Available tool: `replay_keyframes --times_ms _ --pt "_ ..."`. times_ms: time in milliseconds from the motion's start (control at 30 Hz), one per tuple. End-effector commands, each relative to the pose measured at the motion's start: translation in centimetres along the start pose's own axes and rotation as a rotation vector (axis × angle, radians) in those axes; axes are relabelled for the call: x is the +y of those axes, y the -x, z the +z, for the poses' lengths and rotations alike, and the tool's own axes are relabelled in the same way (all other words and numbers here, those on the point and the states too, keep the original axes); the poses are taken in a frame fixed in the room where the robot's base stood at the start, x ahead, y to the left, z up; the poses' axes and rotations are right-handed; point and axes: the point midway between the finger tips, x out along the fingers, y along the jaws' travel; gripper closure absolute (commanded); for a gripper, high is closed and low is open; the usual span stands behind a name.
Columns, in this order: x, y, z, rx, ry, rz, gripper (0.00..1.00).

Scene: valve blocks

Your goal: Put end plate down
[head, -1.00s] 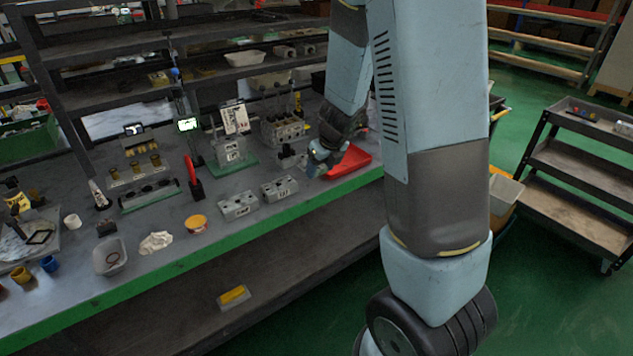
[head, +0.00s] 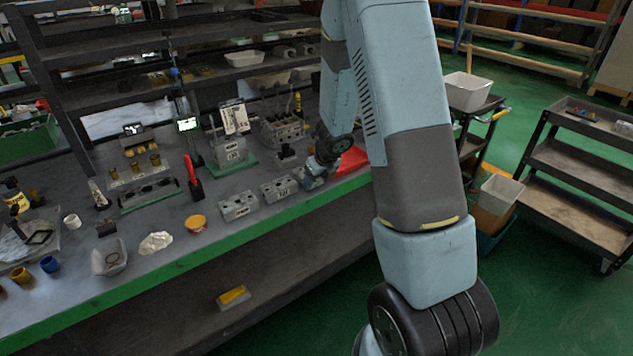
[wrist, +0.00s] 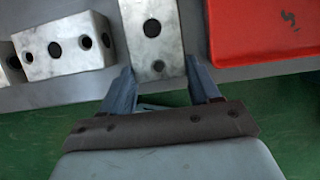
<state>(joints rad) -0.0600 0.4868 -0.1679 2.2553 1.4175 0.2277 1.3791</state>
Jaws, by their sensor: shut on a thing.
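The end plate (wrist: 150,35) is a light metal block with holes, seen from above in the wrist view. My gripper (wrist: 160,72) is shut on it, with one blue-grey finger at each side of its near end. In the head view my gripper (head: 314,180) is low at the front edge of the bench, between a valve block and the red tray. The plate is mostly hidden there by the gripper. I cannot tell whether it touches the bench top.
A valve block (wrist: 65,45) lies just left of the plate; it also shows in the head view (head: 279,189). Another block (head: 238,206) lies further left. The red tray (wrist: 268,30) is close on the right. The bench's green front edge (head: 215,247) is near.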

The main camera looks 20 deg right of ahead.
Motion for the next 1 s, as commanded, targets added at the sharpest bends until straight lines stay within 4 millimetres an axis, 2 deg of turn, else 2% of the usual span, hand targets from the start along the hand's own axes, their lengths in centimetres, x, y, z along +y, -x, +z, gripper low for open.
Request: replay_keyframes --times_ms 467,500,733,1000 --pt "0.02 -0.70 -0.32 0.001 0.001 -0.001 0.80" --pt "0.04 -0.71 -0.33 0.001 0.001 -0.001 0.36" --pt "0.07 -0.70 -0.31 0.001 0.002 0.000 0.14" --pt "0.07 -0.65 -0.29 0.001 0.002 0.000 0.13"
